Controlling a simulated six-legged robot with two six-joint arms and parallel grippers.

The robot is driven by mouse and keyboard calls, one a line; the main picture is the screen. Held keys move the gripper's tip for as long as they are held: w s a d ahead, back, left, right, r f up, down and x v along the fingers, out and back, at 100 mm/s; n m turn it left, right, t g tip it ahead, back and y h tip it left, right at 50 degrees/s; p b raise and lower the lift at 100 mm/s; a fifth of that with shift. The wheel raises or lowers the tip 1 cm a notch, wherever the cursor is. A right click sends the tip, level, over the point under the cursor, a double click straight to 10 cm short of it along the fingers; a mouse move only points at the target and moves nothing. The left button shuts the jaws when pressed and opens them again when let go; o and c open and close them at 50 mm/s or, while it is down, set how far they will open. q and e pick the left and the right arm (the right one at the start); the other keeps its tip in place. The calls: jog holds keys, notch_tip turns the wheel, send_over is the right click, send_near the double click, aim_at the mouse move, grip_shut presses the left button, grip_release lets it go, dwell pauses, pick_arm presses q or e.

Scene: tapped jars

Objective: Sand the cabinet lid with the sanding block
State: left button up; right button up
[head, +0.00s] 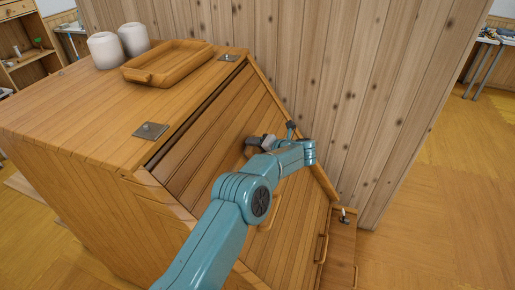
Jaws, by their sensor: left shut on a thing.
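The cabinet lid (205,145) is a sloping panel of wooden planks, hinged at its top edge. My teal left arm reaches over it from the bottom of the head view. My left gripper (259,143) is over the upper right part of the lid, shut on a small brown and grey block (250,151), which appears to be the sanding block. The block is low at the lid; the arm partly hides it, so I cannot tell whether it touches. My right gripper is out of view.
On the flat cabinet top stand a wooden tray (143,76) and two white jars (104,51) (134,39). Two dark metal hinges (150,131) (229,58) sit along the lid's top edge. A plank wall (330,80) rises close behind the lid. Open floor lies at the right.

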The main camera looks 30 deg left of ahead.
aim_at(249, 156)
pick_arm(q)
jog(key=shift+s+d+r+p, duration=0.15)
jog(key=shift+s+p, duration=0.1)
jog(key=shift+s, duration=0.4)
jog(key=shift+s+d+p, duration=0.15)
jog(key=shift+s+p, duration=0.1)
jog(key=shift+s, duration=0.4)
jog(key=shift+s+d, duration=0.25)
jog(key=shift+s, duration=0.95)
jog(key=shift+s+d+p, duration=0.2)
jog(key=shift+s, duration=0.5)
jog(key=shift+s+d+p, duration=0.15)
jog(key=shift+s+p, duration=0.05)
jog(key=shift+s, duration=0.45)
jog(key=shift+s+d, duration=0.25)
jog(key=shift+s, duration=0.8)
jog(key=shift+s+d, duration=0.25)
jog(key=shift+s, duration=0.65)
jog(key=shift+s+d, duration=0.2)
jog(key=shift+s, duration=0.7)
jog(key=shift+s+d, duration=0.15)
jog(key=shift+s, duration=0.5)
jog(key=shift+s, duration=0.1)
